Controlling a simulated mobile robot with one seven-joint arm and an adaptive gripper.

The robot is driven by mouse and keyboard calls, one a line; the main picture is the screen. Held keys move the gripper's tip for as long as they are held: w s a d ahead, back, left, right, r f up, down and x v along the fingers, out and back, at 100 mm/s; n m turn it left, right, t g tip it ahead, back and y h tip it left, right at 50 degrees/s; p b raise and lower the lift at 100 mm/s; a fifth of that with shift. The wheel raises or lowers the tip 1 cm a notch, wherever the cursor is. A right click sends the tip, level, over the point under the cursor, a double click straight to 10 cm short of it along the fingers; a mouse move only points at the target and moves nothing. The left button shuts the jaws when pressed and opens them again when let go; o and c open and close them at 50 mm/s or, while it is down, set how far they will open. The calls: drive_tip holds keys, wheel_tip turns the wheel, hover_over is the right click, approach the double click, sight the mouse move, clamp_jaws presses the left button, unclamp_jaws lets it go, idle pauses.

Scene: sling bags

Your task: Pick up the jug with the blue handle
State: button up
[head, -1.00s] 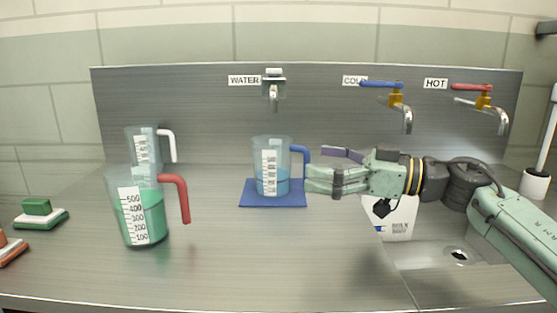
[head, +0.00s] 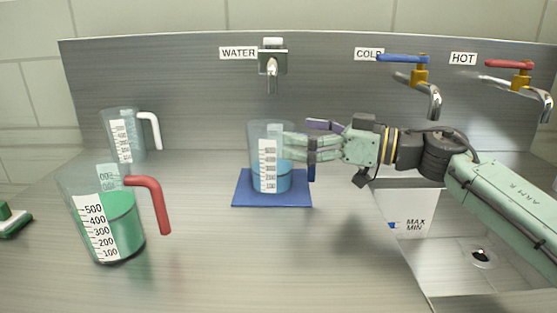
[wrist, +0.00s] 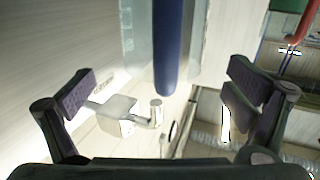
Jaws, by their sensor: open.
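The jug with the blue handle (head: 265,180) stands upright on a blue mat (head: 240,193), with blue liquid inside. My gripper (head: 298,143) comes from the right at the jug's handle side and hides most of the handle in the head view. In the wrist view, the blue handle (wrist: 167,50) hangs between the two open fingers (wrist: 160,92), nearer the top of the picture. A clear gap shows between the handle and each finger pad. The jug's clear wall (wrist: 136,40) shows behind the handle.
A red-handled jug (head: 122,225) with green liquid stands front left, and an empty white-handled jug (head: 122,135) behind it. The WATER tap (head: 272,62) hangs above the mat. The sink (head: 470,255) lies right, below the COLD (head: 420,80) and HOT (head: 525,80) taps.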

sight(278, 130)
drive_tip(key=x, duration=0.4)
drive_tip(key=shift+s+a, duration=0.1)
drive_tip(key=shift+a, duration=0.25)
drive_tip(key=c, duration=2)
